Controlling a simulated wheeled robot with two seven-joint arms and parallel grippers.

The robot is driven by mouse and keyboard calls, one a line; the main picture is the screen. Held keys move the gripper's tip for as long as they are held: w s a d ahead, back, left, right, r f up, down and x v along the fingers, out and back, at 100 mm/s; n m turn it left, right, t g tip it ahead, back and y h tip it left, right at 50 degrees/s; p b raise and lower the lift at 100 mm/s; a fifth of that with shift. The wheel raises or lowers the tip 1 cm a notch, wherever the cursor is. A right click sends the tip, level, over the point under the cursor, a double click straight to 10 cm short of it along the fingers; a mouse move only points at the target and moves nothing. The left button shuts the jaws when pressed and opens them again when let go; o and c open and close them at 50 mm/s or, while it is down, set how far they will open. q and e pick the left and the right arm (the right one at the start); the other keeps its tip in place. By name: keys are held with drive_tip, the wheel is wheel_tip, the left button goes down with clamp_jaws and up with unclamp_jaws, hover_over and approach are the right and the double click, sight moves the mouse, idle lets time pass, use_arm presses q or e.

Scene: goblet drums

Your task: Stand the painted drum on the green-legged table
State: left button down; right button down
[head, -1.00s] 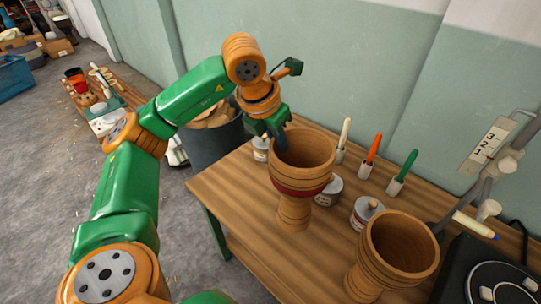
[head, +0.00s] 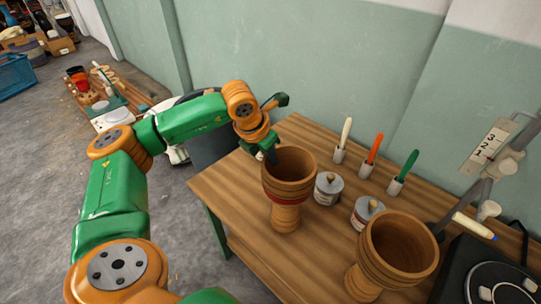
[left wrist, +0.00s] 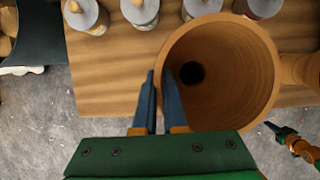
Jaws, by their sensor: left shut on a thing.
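The painted drum (head: 287,212), a wooden goblet with a dark red band, is upright over the left part of the green-legged table (head: 230,188). My left gripper (head: 271,156) is shut on its rim at the far left side. In the left wrist view, the gripper's dark fingers (left wrist: 160,100) pinch the wall of the drum (left wrist: 225,95), and I look into its hollow bowl. I cannot tell whether its foot touches the tabletop. A green and orange part at the lower right of that view looks like my right gripper (left wrist: 284,134); its jaws are unclear.
A plain second drum (head: 395,262) stands at the table's front right. Lidded cans (head: 328,190) (head: 367,212) and brushes in holders (head: 370,155) stand behind. A dark bin (head: 212,148) is beyond the left edge. A black device (head: 490,275) is at right.

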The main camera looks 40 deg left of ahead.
use_arm(q)
drive_tip(key=shift+f, duration=0.1)
drive_tip(key=c, duration=1)
unclamp_jaws()
drive_tip(key=shift+r, duration=0.2)
drive_tip(key=shift+s+r, duration=0.15)
drive_tip(key=shift+r, duration=0.2)
drive_tip(key=v, duration=1.1)
drive_tip(key=shift+s+r, duration=0.1)
drive_tip(key=shift+s, duration=0.05)
